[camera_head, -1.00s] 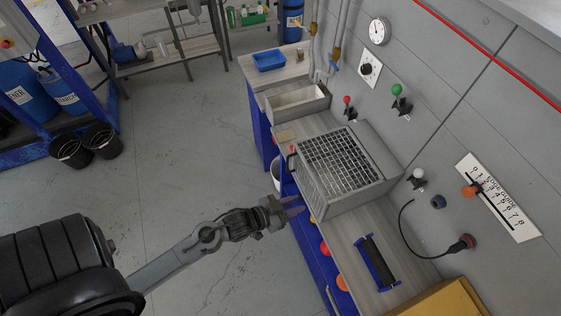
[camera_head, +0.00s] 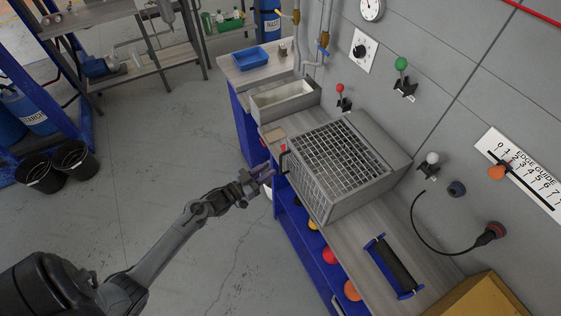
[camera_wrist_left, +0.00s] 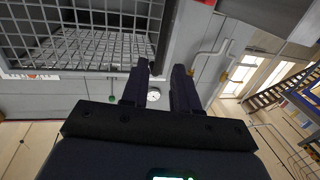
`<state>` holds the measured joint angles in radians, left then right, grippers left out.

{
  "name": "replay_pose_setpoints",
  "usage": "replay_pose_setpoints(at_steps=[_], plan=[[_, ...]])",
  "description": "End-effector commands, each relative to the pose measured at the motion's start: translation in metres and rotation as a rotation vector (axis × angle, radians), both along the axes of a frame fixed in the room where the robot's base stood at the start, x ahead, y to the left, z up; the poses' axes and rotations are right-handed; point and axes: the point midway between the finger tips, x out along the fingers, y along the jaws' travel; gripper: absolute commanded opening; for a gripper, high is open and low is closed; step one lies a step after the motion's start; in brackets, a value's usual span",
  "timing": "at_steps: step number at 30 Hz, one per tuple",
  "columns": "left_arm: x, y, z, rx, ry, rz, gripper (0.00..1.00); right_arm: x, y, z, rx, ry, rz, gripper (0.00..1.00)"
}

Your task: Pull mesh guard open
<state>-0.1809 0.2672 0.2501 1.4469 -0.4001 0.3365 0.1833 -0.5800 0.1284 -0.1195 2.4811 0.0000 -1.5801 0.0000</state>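The mesh guard (camera_head: 333,160) is a metal wire grid on a grey box-shaped unit on the bench, and it looks closed. Its dark handle (camera_head: 284,162) stands at the guard's left edge. My left gripper (camera_head: 264,175) is just to the left of and below the handle, apart from it. In the left wrist view the gripper's two dark fingers (camera_wrist_left: 161,84) are apart with nothing between them. The mesh (camera_wrist_left: 75,32) fills the upper left there, and a dark bar, apparently the handle (camera_wrist_left: 164,38), is just beyond the fingertips. My right gripper is not in view.
A grey open trough (camera_head: 285,100) and blue tray (camera_head: 250,58) lie behind the guard. A black roller in a blue frame (camera_head: 393,268) is in front. Wall knobs and a cable are to the right.

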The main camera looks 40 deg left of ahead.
Motion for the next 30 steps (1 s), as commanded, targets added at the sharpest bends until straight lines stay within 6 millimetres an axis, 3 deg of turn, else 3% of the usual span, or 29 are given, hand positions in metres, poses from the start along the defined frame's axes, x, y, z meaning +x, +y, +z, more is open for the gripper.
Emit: replay_pose_setpoints(at_steps=[6,12,26,30], plan=[[0.037,-0.007,0.001,-0.001,-0.002,0.0,0.29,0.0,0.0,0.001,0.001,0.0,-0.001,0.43],[0.058,-0.011,0.0,-0.001,0.0,0.0,0.29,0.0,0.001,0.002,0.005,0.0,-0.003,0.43],[0.068,-0.013,0.0,0.0,0.001,0.0,0.29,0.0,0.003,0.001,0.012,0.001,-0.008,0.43],[0.068,-0.013,0.0,0.0,0.001,0.0,0.11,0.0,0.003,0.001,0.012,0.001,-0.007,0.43]])
